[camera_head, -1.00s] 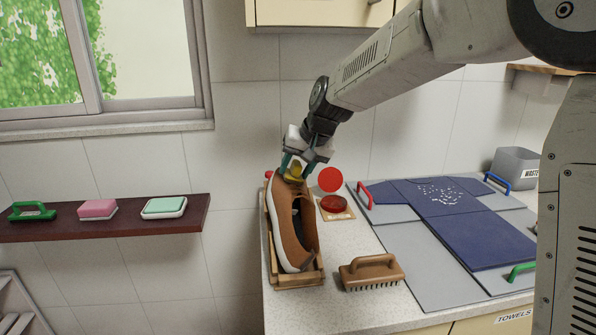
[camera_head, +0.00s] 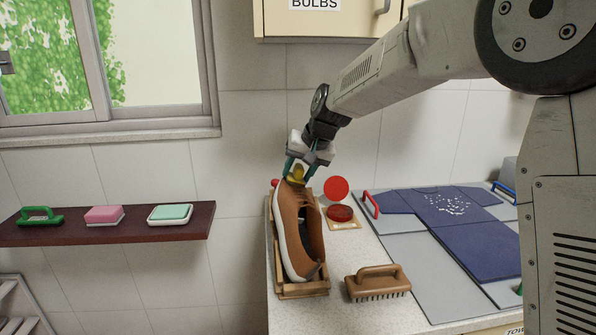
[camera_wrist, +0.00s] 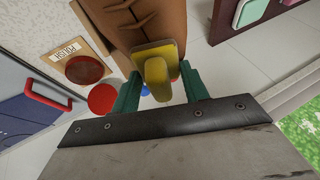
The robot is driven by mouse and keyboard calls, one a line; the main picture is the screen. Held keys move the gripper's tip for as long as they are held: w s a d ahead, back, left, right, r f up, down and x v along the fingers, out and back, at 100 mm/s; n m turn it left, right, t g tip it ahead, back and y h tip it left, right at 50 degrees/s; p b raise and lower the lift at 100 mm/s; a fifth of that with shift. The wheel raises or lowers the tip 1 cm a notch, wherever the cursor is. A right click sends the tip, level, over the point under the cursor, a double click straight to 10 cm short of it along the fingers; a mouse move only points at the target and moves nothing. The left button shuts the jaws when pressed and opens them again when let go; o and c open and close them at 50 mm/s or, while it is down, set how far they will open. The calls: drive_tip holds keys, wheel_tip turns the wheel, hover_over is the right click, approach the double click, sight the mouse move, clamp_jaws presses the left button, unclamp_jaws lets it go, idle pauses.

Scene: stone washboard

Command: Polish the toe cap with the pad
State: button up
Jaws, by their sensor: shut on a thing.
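A brown shoe (camera_head: 290,230) with a white sole sits in a wooden holder (camera_head: 300,289) at the counter's left end, its toe end at the far side. My gripper (camera_head: 298,172) is shut on a yellow pad (camera_head: 297,175) over the toe end. In the wrist view my gripper's green fingers (camera_wrist: 158,90) flank the yellow handle of the pad (camera_wrist: 155,72), and the pad's plate lies against or just over the brown shoe (camera_wrist: 155,22). I cannot tell whether it touches. The toe cap is mostly hidden by the pad and fingers.
A red polish tin (camera_head: 340,213) and its upright red disc (camera_head: 336,188) stand right of the shoe. A brown brush (camera_head: 377,282) lies in front. A blue garment (camera_head: 470,240) covers grey boards at right.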

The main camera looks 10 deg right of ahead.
drive_tip(key=shift+s+d+f, duration=0.1)
drive_tip(key=shift+s+d, duration=0.1)
drive_tip(key=shift+s, duration=1.2)
drive_tip(key=shift+s+d+f, duration=0.1)
drive_tip(key=shift+s+d, duration=0.05)
drive_tip(key=shift+s, duration=1.3)
drive_tip(key=shift+s+d+f, duration=0.1)
drive_tip(key=shift+s+d, duration=0.1)
drive_tip(key=shift+s, duration=1.2)
wheel_tip(320, 180, up, 6)
drive_tip(key=d, duration=0.2)
drive_tip(key=shift+w, duration=0.1)
drive_tip(key=r, duration=0.1)
drive_tip(key=d+r, duration=0.1)
drive_tip(key=shift+r, duration=0.35)
hover_over(302, 196)
drive_tip(key=s+d, duration=0.1)
drive_tip(key=d, duration=0.1)
drive_tip(key=shift+f, duration=3.2)
drive_tip(key=shift+a+f, duration=0.2)
drive_tip(key=shift+f, duration=0.3)
drive_tip(key=shift+a+f, duration=0.2)
drive_tip(key=shift+f, duration=0.3)
